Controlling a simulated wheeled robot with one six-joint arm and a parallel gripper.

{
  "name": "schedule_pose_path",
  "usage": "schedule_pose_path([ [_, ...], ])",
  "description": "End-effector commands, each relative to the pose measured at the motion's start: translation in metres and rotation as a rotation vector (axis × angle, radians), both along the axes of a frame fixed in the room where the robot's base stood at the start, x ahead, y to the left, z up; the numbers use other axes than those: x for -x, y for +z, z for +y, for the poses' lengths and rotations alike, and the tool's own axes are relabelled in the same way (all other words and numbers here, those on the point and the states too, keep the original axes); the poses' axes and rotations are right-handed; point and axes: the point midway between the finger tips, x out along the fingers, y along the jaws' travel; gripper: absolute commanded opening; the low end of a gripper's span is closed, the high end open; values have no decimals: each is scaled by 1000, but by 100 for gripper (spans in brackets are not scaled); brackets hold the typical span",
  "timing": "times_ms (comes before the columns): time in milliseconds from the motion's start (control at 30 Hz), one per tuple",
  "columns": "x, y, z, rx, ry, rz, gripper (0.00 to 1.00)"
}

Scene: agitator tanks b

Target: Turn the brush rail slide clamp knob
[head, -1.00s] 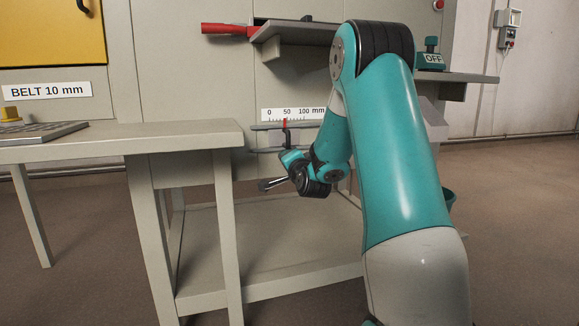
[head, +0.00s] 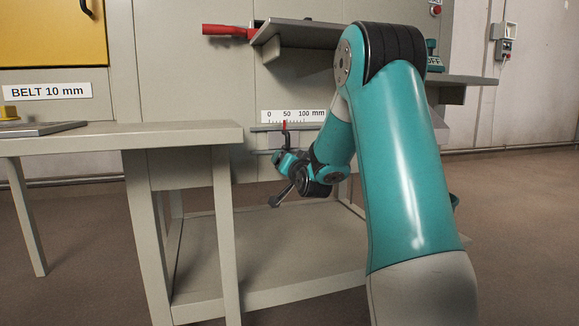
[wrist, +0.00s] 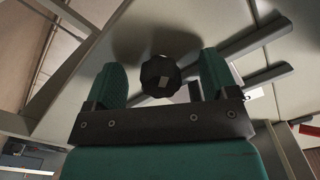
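The slide clamp knob, a black lobed knob (wrist: 160,76) with a pale mark on its face, shows in the wrist view between two teal fingers. My gripper (wrist: 162,62) is open around it, with a visible gap on each side. In the head view my gripper (head: 281,158) is at the brush rail (head: 262,129), just below the scale plate (head: 293,116) marked 0, 50, 100 mm. A red pointer (head: 285,124) stands near 50. The knob is hidden behind my gripper in the head view.
A grey shelf (head: 300,33) with a red handle (head: 228,30) juts out above the rail. A grey table (head: 120,134) stands at the left, and a low shelf (head: 260,255) lies below.

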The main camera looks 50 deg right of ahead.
Motion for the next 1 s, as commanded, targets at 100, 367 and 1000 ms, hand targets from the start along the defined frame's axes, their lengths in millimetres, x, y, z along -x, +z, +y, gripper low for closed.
schedule_pose_path([
  [100,0,2,0,0,1,-5,81],
  [367,15,0,9,0,0,-4,81],
  [1000,51,1,31,-1,0,-3,81],
])
